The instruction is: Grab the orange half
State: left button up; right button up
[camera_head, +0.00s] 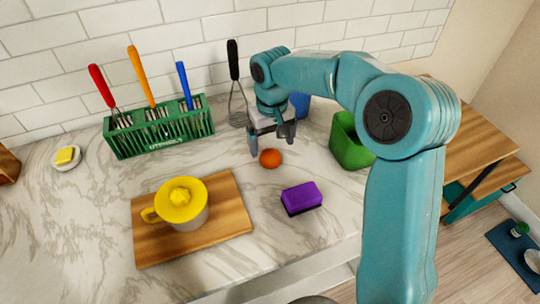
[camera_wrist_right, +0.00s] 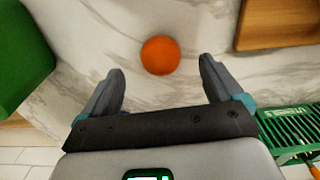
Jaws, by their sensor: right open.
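The orange half (camera_head: 270,158) lies on the marble counter, showing as a small round orange shape. In the right wrist view the orange half (camera_wrist_right: 160,55) sits just beyond the fingertips, near the middle of the gap between them. My right gripper (camera_head: 270,146) is open and empty, above and just behind the orange half in the head view. Its two spread fingers also show in the right wrist view (camera_wrist_right: 160,80). No contact with the orange half shows. Which side of the half faces up cannot be told. My left gripper is not in view.
A purple sponge (camera_head: 302,198) lies in front right of the orange. A wooden board (camera_head: 225,220) with a yellow-topped juicer (camera_head: 182,204) is at left. A green utensil rack (camera_head: 158,132) stands behind, a green container (camera_head: 350,145) at right. The counter around the orange is clear.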

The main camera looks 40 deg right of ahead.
aim_at(272, 154)
jog(key=shift+s+f, duration=0.15)
jog(key=shift+f, duration=0.25)
notch_tip(272, 154, down, 4)
jog(key=shift+f, duration=0.3)
jog(key=c, duration=1.1)
jog(key=shift+c, duration=0.2)
jog(key=shift+r, duration=0.1)
